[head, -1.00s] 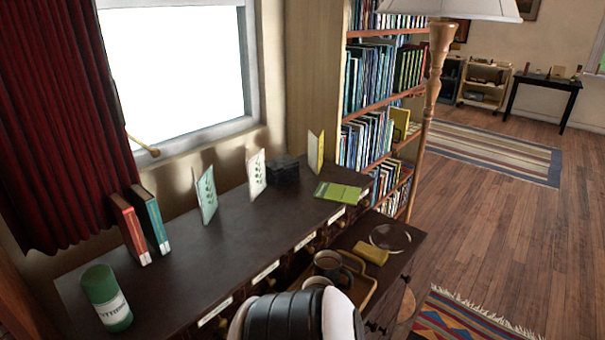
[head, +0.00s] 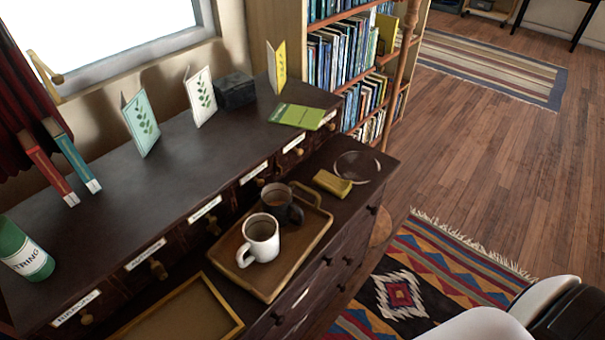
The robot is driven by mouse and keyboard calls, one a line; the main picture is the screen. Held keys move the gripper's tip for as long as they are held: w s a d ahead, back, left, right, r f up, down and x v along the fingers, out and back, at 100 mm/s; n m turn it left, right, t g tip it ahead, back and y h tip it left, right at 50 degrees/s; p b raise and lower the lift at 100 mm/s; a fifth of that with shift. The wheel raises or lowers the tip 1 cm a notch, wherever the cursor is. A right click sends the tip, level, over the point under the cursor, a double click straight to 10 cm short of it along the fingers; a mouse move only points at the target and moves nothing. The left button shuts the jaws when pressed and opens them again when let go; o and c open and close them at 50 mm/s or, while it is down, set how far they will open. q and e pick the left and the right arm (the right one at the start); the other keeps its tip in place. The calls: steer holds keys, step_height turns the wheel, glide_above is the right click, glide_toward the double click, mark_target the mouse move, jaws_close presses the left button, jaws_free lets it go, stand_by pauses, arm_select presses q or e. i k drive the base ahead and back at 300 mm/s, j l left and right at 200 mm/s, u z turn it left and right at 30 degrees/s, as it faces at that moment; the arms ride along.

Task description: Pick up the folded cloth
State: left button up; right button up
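The folded cloth (head: 332,183) is a small yellow pad in the head view. It lies on the lower dark cabinet top (head: 372,153), between the tray with the mugs and a clear round glass dish (head: 357,167). Nothing covers it. Neither of my grippers is in view. White and black parts of my own arm show at the bottom right corner, well away from the cloth.
A wooden tray (head: 277,284) beside the cloth holds a white mug (head: 261,240) and a dark mug (head: 283,206). The raised shelf behind carries cards, books, a black box (head: 235,90) and a green can (head: 22,250). Open floor and a patterned rug (head: 440,262) lie right.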

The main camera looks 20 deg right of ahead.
mark_target(338, 187)
steer(key=l+z, duration=0.2)
steer(key=z, duration=0.25)
steer(key=i+l+z, duration=0.1)
steer(key=z, duration=0.3)
steer(key=l, duration=0.05)
